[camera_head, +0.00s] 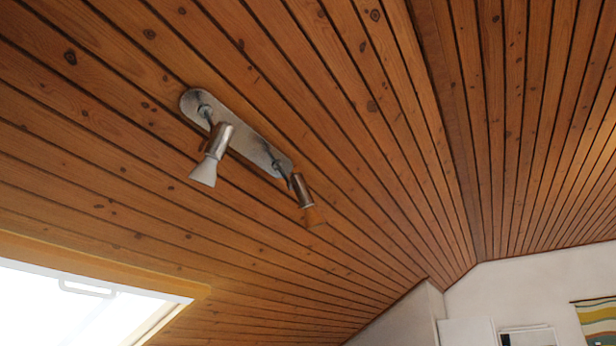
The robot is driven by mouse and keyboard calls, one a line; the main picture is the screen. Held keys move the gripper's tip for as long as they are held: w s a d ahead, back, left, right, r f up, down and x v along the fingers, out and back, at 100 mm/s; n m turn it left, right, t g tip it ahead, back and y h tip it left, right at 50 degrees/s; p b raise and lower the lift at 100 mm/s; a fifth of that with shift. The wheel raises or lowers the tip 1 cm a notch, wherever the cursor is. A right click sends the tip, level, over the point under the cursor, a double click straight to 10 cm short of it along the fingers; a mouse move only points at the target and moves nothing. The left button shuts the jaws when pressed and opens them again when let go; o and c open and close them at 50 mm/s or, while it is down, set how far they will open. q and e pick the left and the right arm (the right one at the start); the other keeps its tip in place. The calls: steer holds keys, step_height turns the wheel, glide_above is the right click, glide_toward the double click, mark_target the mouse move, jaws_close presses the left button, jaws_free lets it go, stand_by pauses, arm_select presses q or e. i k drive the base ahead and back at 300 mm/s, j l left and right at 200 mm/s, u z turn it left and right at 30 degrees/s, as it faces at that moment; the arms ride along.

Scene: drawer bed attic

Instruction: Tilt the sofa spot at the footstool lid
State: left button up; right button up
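A metal spotlight bar (241,138) is fixed to the sloping wood-plank ceiling. It carries two spots on short stems. The left spot (215,150) has a silver body and a pale flared end pointing down and to the left. The right spot (299,190) has a darker metal body and an orange-brown end pointing down and slightly right. I cannot tell which of them is the sofa spot. The sofa and the footstool lid are out of view. Neither gripper is in view.
The plank ceiling (400,150) fills most of the view. A bright skylight (60,305) is at the lower left. A white wall (530,285) at the lower right has a striped hanging (597,318) and a framed thing (528,336). No floor is visible.

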mark_target(303, 195)
steer(key=i+l+u, duration=0.15)
steer(key=u, duration=0.35)
steer(key=i+l+u, duration=0.1)
steer(key=l+u, duration=0.15)
steer(key=u, duration=0.2)
steer(key=i+l+u, duration=0.15)
steer(key=l, duration=0.2)
steer(key=l+u, duration=0.1)
steer(key=l, duration=0.2)
steer(key=i+l+u, duration=0.15)
steer(key=l, duration=0.25)
